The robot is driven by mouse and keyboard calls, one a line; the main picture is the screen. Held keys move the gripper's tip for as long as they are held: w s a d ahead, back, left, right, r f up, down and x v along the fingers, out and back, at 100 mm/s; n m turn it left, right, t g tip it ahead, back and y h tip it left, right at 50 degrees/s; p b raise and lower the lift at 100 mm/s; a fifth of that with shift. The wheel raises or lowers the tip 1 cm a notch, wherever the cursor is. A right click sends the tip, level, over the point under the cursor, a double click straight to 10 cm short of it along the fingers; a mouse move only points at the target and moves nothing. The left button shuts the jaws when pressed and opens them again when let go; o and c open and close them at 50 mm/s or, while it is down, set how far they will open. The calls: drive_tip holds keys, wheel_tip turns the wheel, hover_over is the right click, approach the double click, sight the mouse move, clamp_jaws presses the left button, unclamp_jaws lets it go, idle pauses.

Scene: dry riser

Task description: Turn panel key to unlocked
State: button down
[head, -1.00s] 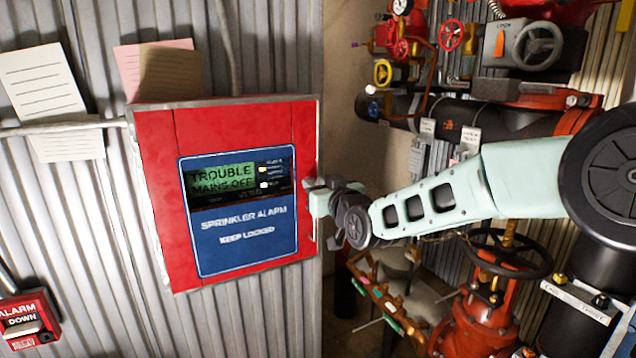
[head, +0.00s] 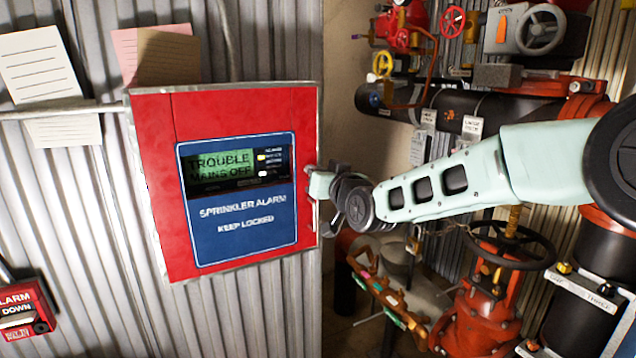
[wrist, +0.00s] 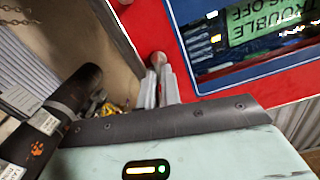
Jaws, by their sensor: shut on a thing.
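The red sprinkler alarm panel (head: 160,215) is on the corrugated wall in the head view, its blue face (head: 238,235) reading "TROUBLE MAINS OFF" and "KEEP LOCKED". My gripper (head: 318,184) is at the panel's right edge, beside the blue face. In the wrist view its two fingers (wrist: 160,84) are close together, with tips at the red panel edge (wrist: 205,20). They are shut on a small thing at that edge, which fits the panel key. The key is mostly hidden between the fingers, and its turn position cannot be read.
An alarm box (head: 25,308) hangs at lower left, and paper notes (head: 40,70) are above. Right of the panel are black pipe (head: 470,105), a red valve with a black handwheel (head: 505,250) and a rack (head: 390,300), close below my arm.

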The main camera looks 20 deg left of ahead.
drive_tip(key=shift+w+d+f+m+b, duration=0.1)
drive_tip(key=shift+f+m+b, duration=0.05)
drive_tip(key=shift+m+b, duration=2.35)
drive_tip(key=shift+w+d+f+m+b, duration=0.1)
drive_tip(key=shift+m+b, duration=2.15)
drive_tip(key=shift+m, duration=0.5)
drive_tip(key=shift+w+f+m+b, duration=0.1)
drive_tip(key=shift+f+m+b, duration=0.05)
drive_tip(key=shift+m+b, duration=2.35)
drive_tip(key=shift+m, duration=0.35)
drive_tip(key=c, duration=1.6)
unclamp_jaws()
drive_tip(key=shift+s, duration=0.1)
